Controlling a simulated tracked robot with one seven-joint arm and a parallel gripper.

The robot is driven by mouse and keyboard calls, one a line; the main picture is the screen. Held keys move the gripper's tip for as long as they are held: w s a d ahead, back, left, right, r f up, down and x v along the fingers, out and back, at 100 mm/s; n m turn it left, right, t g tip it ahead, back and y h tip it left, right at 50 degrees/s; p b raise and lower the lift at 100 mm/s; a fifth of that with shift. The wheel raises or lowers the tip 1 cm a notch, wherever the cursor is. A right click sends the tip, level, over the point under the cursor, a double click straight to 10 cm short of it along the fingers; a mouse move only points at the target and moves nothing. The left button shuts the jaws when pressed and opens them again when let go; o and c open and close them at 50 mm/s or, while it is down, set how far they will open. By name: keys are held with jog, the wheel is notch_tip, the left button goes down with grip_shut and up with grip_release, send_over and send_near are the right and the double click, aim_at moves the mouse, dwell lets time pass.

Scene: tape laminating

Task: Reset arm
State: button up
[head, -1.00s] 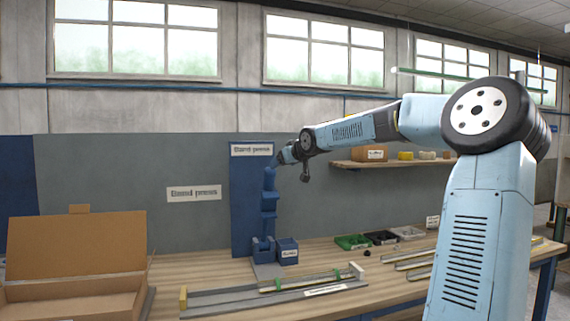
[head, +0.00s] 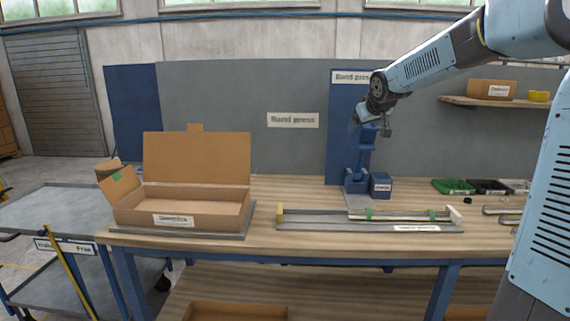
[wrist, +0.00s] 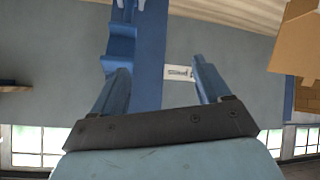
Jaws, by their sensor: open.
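My gripper shows in the wrist view (wrist: 160,88) with its two blue fingers spread apart and nothing between them. In the head view its end (head: 370,122) is raised in front of the blue band press (head: 365,155), above the table. The arm bends down from the upper right. The fingers are small and partly hard to make out in the head view. Whether the gripper touches the press cannot be told from here.
An open cardboard box (head: 185,195) stands on the workbench (head: 265,240) at left. A long strip fixture (head: 330,220) lies in front of the press. Small green and black bins (head: 453,186) sit at right. A shelf (head: 500,102) hangs behind. A cart (head: 60,210) stands left.

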jog(key=s+a+f+g+h, duration=0.1)
jog(key=s+a+f, duration=0.1)
jog(key=s, duration=0.4)
jog(key=s+a+f+g+h, duration=0.1)
jog(key=s+a+f, duration=0.15)
jog(key=s, duration=0.35)
jog(key=s+d+f+m+g, duration=0.1)
jog(key=s+m, duration=0.1)
jog(key=s, duration=1.4)
jog(key=s+d+f+m+g+y, duration=0.1)
jog(key=s, duration=1.5)
jog(key=shift+s+f+m, duration=0.2)
jog(key=shift+f+m, duration=0.15)
jog(key=shift+m, duration=0.05)
